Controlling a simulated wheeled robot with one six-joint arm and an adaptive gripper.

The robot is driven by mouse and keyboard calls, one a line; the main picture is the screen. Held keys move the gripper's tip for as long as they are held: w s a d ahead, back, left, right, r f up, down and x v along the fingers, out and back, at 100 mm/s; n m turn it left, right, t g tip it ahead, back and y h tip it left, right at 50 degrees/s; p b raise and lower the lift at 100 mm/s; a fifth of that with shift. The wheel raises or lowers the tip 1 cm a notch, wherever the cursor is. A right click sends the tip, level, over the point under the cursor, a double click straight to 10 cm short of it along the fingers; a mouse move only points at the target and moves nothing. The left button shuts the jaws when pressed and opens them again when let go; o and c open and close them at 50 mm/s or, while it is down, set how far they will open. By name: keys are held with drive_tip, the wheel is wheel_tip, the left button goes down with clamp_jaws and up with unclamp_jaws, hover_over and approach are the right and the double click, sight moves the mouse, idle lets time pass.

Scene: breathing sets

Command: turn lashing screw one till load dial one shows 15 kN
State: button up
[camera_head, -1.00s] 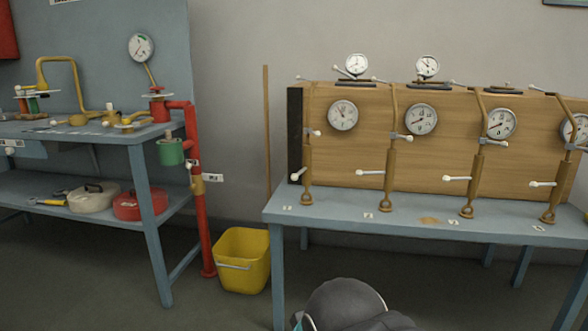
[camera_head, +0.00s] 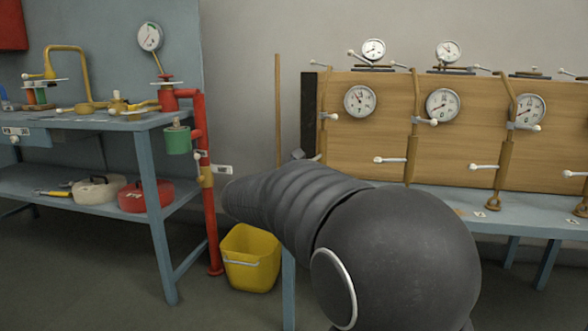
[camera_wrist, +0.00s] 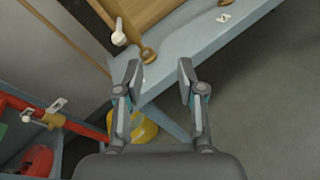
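A wooden panel (camera_head: 385,150) carries a row of round white load dials above a blue-grey bench (camera_head: 545,218). The leftmost dial (camera_head: 360,102) has a needle, but its reading is too small to tell. Brown lashing screws with white handles stand in front of the panel. The leftmost screw shows only its upper part (camera_head: 322,135); my arm hides the rest. In the wrist view a brown screw foot (camera_wrist: 148,55) and a white-ended handle (camera_wrist: 119,38) show just beyond my gripper. My gripper (camera_wrist: 158,75) is open and empty, its fingers apart over the bench edge.
A yellow bin (camera_head: 250,262) stands on the floor left of the bench. A red standpipe (camera_head: 212,235) and a second bench (camera_head: 60,185) with red and pale containers lie further left. A wooden pole (camera_head: 278,110) leans on the wall.

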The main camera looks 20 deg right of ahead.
drive_tip(key=w+a+n+t, duration=0.2)
drive_tip(key=w+n, duration=0.2)
drive_tip(key=w, duration=0.2)
drive_tip(key=shift+h, duration=0.4)
drive_tip(key=x, duration=1.4)
drive_tip(key=shift+w+r, duration=0.1)
drive_tip(key=shift+r, duration=0.15)
clamp_jaws()
drive_tip(key=shift+f, duration=0.1)
